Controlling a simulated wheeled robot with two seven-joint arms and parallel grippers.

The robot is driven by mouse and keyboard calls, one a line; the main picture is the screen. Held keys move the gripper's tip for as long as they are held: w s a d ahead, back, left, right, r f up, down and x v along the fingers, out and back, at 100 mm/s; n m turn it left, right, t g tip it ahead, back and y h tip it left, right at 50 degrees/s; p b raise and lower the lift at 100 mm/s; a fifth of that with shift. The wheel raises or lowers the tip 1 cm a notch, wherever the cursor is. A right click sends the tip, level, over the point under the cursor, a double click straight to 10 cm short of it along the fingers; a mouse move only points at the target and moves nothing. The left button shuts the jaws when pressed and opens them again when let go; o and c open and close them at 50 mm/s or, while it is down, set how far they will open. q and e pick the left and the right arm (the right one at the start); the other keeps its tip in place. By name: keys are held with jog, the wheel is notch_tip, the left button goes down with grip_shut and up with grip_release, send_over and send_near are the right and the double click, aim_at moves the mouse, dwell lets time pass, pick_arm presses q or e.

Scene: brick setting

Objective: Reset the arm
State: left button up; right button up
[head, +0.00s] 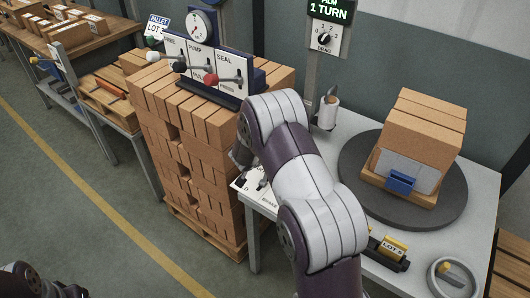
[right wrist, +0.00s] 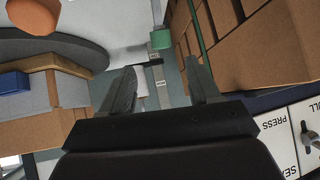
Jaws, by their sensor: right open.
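My right arm (head: 315,190) reaches in from the bottom of the head view, bent over the front left of the grey table. Its right gripper sits between the brick stack and the table, partly hidden behind the arm. In the right wrist view the right gripper (right wrist: 160,88) shows two separated dark fingers with nothing between them. The brick stack (right wrist: 250,45) is right of the fingers there, and the turntable (right wrist: 75,45) is to the left. Only a dark part of my left arm shows at the bottom left of the head view; its gripper is out of sight.
A tall brick stack (head: 185,150) on a pallet carries a lever panel (head: 215,65). The grey table (head: 350,145) holds a round turntable (head: 365,205) with wrapped bricks (head: 425,125), a blue clip (head: 401,182) and a tape holder (head: 445,275). Open floor (head: 75,210) lies left.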

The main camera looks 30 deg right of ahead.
jog(key=shift+s+a+r, duration=0.1)
jog(key=shift+s, duration=0.05)
dwell(0.3)
jog(key=s+a+f+n+g+y, duration=0.15)
jog(key=s+a+n+y, duration=0.5)
jog(key=a, duration=0.75)
jog(key=s+a+r+n+g, duration=0.1)
jog(key=s+r, duration=0.2)
jog(key=s, duration=0.3)
jog(key=s+a+r+n+g, duration=0.1)
jog(key=s+a+r+n, duration=0.1)
jog(key=s, duration=0.4)
jog(key=s+a+r+n+g+p, duration=0.1)
jog(key=s+r, duration=0.3)
jog(key=s, duration=0.2)
jog(key=shift+s+a+n+y, duration=0.3)
jog(key=shift+n+y, duration=0.05)
jog(key=shift+r, duration=0.15)
